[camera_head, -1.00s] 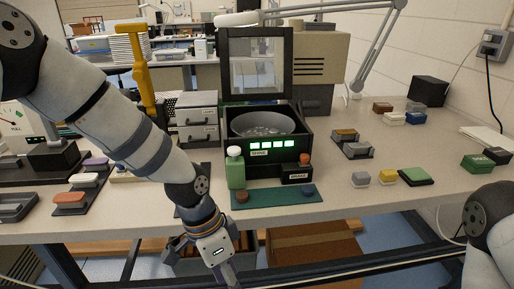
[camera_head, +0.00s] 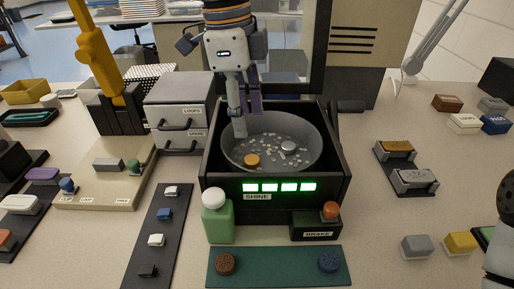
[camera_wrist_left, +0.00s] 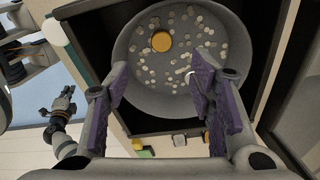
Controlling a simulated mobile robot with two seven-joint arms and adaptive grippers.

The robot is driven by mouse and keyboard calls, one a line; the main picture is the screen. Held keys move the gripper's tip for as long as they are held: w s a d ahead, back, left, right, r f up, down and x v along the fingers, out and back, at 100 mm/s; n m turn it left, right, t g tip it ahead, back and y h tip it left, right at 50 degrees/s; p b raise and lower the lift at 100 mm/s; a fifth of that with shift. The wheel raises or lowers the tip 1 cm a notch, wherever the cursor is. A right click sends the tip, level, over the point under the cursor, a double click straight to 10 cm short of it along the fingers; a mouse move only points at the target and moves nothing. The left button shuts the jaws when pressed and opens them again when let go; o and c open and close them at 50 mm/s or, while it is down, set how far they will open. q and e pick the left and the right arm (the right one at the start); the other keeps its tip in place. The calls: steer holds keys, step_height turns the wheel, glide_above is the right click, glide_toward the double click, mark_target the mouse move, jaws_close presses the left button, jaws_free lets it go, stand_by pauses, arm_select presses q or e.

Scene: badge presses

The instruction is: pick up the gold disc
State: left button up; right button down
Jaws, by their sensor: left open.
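The gold disc (camera_head: 252,160) lies flat near the front left of the round grey bowl (camera_head: 308,160), among small pale pieces. It also shows in the left wrist view (camera_wrist_left: 161,41), near the bowl's rim at upper left. My left gripper (camera_head: 248,122) hangs over the bowl, pointing down, above and behind the disc. In the wrist view its two purple-padded fingers (camera_wrist_left: 160,80) are wide apart with nothing between them; the disc lies beyond the tips. A small dark gripper (camera_wrist_left: 60,105), my right one, shows far off in the wrist view; its jaws are too small to judge.
The bowl sits in a black box with green lights and a SHINE label (camera_head: 257,197). A green bottle with white cap (camera_head: 217,217) and a BRAKE block with orange knob (camera_head: 318,223) stand in front. Grey drawers (camera_head: 178,110) stand left; a raised dark-framed lid is behind.

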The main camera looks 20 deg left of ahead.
mark_target(251, 159)
arm_select(q)
steer(key=f, duration=0.9)
steer(key=shift+w+d+f, duration=0.1)
steer(key=shift+w+d, duration=0.05)
steer(key=shift+d, duration=0.2)
steer(key=c, duration=1.1)
